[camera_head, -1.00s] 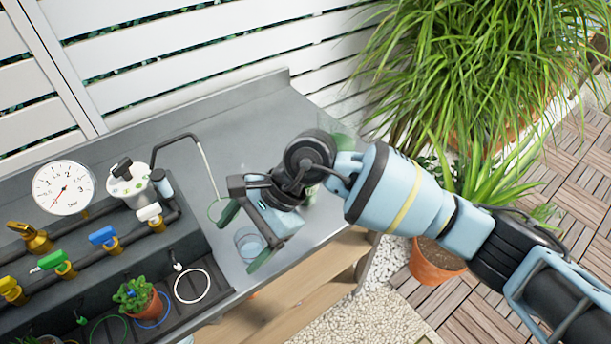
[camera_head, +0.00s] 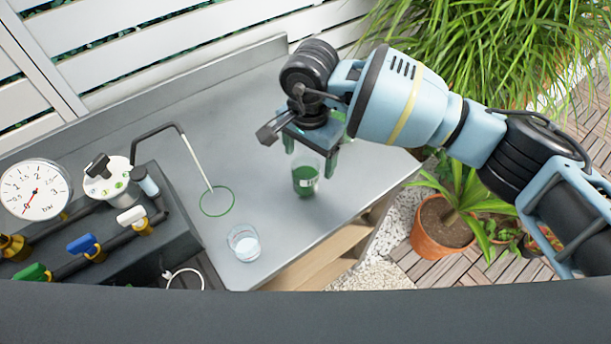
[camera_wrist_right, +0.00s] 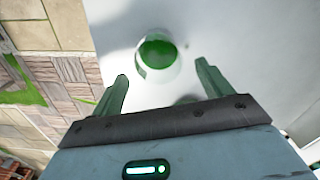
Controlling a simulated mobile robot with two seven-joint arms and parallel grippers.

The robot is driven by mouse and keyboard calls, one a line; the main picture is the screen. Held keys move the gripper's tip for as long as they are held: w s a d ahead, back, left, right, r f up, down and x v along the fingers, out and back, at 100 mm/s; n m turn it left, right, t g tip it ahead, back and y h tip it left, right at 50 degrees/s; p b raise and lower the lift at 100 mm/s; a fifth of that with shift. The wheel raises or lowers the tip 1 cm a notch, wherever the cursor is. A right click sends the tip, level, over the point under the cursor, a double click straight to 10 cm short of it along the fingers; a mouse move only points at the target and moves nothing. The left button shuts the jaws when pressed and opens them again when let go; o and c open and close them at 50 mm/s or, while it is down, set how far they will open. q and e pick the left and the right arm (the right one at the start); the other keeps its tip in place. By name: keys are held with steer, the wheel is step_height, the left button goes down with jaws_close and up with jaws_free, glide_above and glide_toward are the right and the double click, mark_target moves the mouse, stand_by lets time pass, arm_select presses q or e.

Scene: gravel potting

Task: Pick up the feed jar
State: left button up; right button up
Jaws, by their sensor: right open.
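A clear jar with green liquid and a pale label, which I take as the feed jar (camera_head: 305,182), stands upright on the grey bench near its front right edge. My right gripper (camera_head: 309,158) is open, with its green fingers pointing down at the jar, and partly hides its upper part. In the right wrist view the jar (camera_wrist_right: 158,52) lies ahead of the open fingers (camera_wrist_right: 162,72), roughly midway between them, with nothing gripped. Whether a finger touches the jar I cannot tell. My left gripper is out of view.
A clear beaker with pale contents (camera_head: 244,243) stands left of the jar. A green ring (camera_head: 217,201) lies under a thin bent spout (camera_head: 195,160). A gauge (camera_head: 34,191) and coloured valves (camera_head: 84,244) are at left. The bench (camera_head: 250,130) behind is clear.

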mark_target(305, 173)
steer(key=shift+s+a+f+p, duration=0.1)
steer(key=shift+s+f, duration=0.05)
steer(key=shift+f, duration=0.7)
steer(key=shift+s+a+f+p, duration=0.1)
steer(key=shift+a+f+p, duration=0.05)
steer(key=shift+f, duration=0.75)
steer(key=shift+s+a+f+p, duration=0.1)
steer(key=shift+s+f, duration=0.05)
steer(key=shift+f, duration=0.7)
steer(key=c, duration=1.2)
